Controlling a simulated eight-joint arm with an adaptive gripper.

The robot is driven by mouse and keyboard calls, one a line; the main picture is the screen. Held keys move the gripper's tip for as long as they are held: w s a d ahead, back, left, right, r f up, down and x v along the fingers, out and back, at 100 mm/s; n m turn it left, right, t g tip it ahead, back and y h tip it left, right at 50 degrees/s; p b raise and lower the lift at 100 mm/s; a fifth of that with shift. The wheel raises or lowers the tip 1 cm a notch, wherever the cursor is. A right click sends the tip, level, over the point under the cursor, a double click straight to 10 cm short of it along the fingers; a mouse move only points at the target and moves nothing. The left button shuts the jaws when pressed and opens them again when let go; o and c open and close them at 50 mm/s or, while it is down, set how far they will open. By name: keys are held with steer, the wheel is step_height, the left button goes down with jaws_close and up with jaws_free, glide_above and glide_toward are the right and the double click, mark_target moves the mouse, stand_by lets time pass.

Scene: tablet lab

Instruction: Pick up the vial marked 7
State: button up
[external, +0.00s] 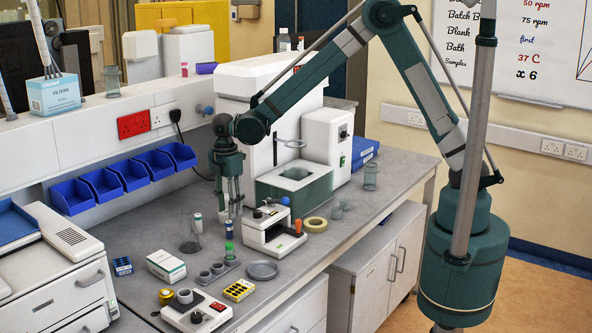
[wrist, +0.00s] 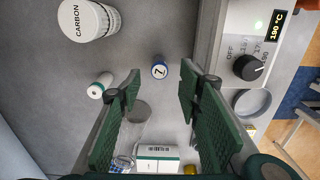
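The vial marked 7 (wrist: 159,69) shows in the wrist view as a round blue cap with a white disc and a dark 7, seen from above on the grey bench. My gripper (wrist: 160,84) is open and empty; the cap shows between its two green fingertips, just beyond them. In the external view my gripper (external: 232,208) points down over the bench. Small vials stand below and beside it there, one left (external: 197,224) and one with a green cap (external: 229,251). I cannot tell from that view which is marked 7.
In the wrist view a jar labelled CARBON (wrist: 88,20) and a white vial (wrist: 100,86) are left of the 7 vial. An instrument with a dial (wrist: 249,67) and a 190 °C display is on the right. A white box (wrist: 157,158) is at the bottom.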

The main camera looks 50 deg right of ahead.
mark_target(229, 222)
steer(key=shift+f, duration=1.25)
steer(key=shift+f, duration=0.1)
steer(key=shift+a+f, duration=0.15)
steer(key=shift+f, duration=2.4)
steer(key=c, duration=0.9)
